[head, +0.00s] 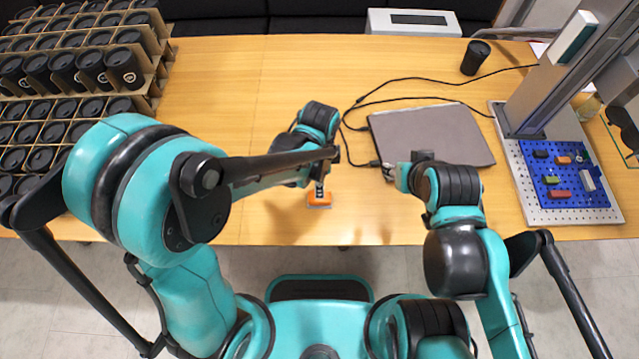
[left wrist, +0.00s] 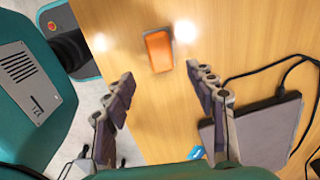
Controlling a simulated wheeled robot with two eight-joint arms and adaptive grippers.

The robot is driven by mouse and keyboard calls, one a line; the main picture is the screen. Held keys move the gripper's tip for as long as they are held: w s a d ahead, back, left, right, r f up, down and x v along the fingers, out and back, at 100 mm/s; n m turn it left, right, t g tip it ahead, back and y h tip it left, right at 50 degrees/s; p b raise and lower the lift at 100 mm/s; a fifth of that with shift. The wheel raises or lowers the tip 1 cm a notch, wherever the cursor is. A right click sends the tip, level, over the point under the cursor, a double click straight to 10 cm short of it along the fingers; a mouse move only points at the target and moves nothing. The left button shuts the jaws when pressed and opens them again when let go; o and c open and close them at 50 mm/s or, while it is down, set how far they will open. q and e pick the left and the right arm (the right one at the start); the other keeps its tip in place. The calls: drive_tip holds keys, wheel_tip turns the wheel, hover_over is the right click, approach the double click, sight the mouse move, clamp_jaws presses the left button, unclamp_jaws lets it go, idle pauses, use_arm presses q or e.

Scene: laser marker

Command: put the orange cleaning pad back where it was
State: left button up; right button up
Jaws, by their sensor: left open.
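The orange cleaning pad (head: 320,200) lies on the wooden table near its front edge, in the middle of the head view. My left gripper (head: 320,184) is just above it there and partly covers it. In the left wrist view the pad (left wrist: 158,50) shows whole, beyond the spread fingertips of my left gripper (left wrist: 160,76), with nothing between the fingers. My right gripper (head: 389,173) is near the front left corner of the grey flat slab; its fingers are too small to judge.
The grey slab (head: 430,138) has black cables on its left. The laser marker column (head: 545,85) stands at right, by a blue board (head: 566,185) with small coloured pieces. A black cup (head: 476,57) stands at the back. Racked cups (head: 65,95) fill the left. The middle back table is clear.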

use_arm(q)
drive_tip(key=shift+r, duration=1.05)
drive_tip(key=s+a+r+n+t, duration=0.2)
drive_tip(key=a+r+n, duration=0.4)
drive_tip(key=a+n, duration=0.3)
drive_tip(key=s+a+r+n+t, duration=0.3)
drive_tip(key=a+r+n+t, duration=0.2)
drive_tip(key=a+r+n, duration=0.2)
drive_tip(key=shift+a+n, duration=0.9)
drive_tip(key=shift+n, duration=0.1)
drive_tip(key=shift+r, duration=0.1)
